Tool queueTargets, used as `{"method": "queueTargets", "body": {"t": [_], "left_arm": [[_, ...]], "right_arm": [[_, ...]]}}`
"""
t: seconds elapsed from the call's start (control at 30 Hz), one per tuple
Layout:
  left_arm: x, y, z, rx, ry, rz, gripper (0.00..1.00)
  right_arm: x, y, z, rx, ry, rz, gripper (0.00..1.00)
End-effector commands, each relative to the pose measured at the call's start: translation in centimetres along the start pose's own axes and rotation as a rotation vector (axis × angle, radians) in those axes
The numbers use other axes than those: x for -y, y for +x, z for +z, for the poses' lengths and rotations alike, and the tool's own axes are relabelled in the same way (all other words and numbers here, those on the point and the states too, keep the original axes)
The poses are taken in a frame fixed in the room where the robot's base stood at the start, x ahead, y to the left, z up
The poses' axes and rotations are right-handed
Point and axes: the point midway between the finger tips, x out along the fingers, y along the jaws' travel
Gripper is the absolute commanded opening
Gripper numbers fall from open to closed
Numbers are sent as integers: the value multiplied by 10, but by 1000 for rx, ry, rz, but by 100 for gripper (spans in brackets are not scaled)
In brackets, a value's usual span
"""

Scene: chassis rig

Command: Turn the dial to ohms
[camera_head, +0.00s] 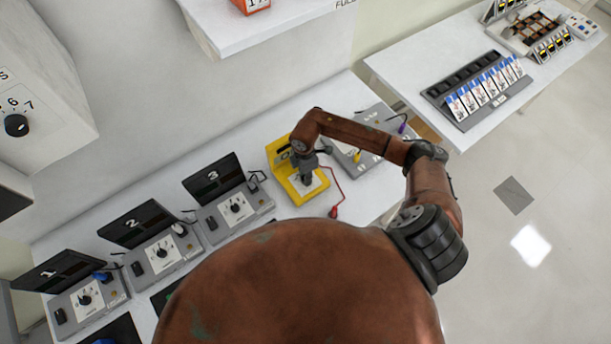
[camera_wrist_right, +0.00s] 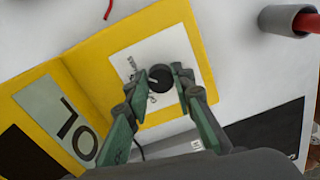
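The yellow multimeter (camera_head: 289,190) lies on the white bench in the head view, under my right gripper (camera_head: 307,172). In the right wrist view its yellow face (camera_wrist_right: 98,50) carries a white label panel and a grey display. The black round dial (camera_wrist_right: 160,79) sits on the white panel, with a light pointer mark on it. My right gripper (camera_wrist_right: 168,76) has its two green fingers on either side of the dial, with their tips at its near side. Whether they touch it I cannot tell. The print around the dial is too small to read. My left gripper is not in view.
A red lead with a red plug (camera_head: 334,211) lies right of the meter. Stations with dials and numbered screens (camera_head: 213,175) stand to the left. A grey panel (camera_head: 362,150) with leads lies to the right. A second table (camera_head: 405,62) holds card racks.

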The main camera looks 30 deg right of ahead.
Motion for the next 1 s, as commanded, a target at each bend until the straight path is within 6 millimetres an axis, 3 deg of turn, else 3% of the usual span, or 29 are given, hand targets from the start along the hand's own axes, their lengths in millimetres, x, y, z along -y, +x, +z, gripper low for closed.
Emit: {"method": "queueTargets", "body": {"t": [0.23, 0.57, 0.77, 1.0], "left_arm": [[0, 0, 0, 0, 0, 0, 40], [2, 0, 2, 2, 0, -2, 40], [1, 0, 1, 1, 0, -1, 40], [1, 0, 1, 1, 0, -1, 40]], "right_arm": [[-1, -1, 0, 1, 0, 2, 40], [0, -3, 0, 0, -1, 1, 40], [-1, -30, 0, 1, -2, 4, 40], [-2, -81, 0, 1, -2, 5, 40]]}}
